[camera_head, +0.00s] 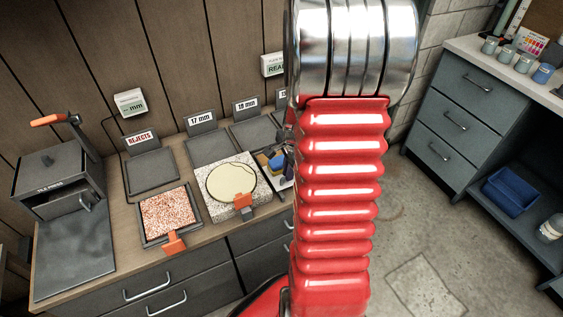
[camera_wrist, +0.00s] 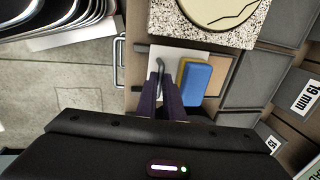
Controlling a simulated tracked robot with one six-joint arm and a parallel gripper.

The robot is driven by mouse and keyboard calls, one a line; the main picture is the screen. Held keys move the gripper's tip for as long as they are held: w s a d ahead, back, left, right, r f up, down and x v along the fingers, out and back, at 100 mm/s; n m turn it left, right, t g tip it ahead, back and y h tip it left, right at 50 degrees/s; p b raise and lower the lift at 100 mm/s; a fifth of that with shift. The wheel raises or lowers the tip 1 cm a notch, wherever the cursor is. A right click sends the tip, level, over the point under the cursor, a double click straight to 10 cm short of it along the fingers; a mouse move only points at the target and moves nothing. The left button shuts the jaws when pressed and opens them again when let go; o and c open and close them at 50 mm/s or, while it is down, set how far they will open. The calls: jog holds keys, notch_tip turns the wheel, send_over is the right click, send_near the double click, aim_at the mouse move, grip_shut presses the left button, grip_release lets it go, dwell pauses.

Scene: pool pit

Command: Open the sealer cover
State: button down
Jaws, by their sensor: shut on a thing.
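No part in view is clearly marked as the sealer or its cover. In the wrist view, the two dark fingers of my gripper (camera_wrist: 161,82) are close together around a thin grey bent handle (camera_wrist: 160,68). The handle stands over a flat white plate (camera_wrist: 167,52); whether it is fixed to the plate is unclear. A blue block (camera_wrist: 196,78) with a yellow edge lies right beside the fingers. In the head view, the blue block (camera_head: 277,162) shows partly, and my red arm hides most of my gripper.
A speckled slab (camera_head: 210,193) with a round cream patch lies next to the plate. Further left are a reddish speckled tile (camera_head: 168,212), a rejects tray (camera_head: 150,170) and a grey box (camera_head: 57,180) with an orange lever. Labelled trays line the wall. The floor right is open.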

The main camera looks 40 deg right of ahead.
jog(key=shift+s+a, duration=0.15)
jog(key=shift+s, duration=0.4)
jog(key=shift+s+a, duration=0.15)
jog(key=shift+s, duration=0.4)
jog(key=c, duration=1.9)
grip_release()
notch_tip(320, 180, up, 14)
jog(key=s, duration=0.2)
jog(key=shift+s+a+f, duration=0.25)
jog(key=shift+s+a, duration=0.05)
jog(key=shift+a, duration=0.1)
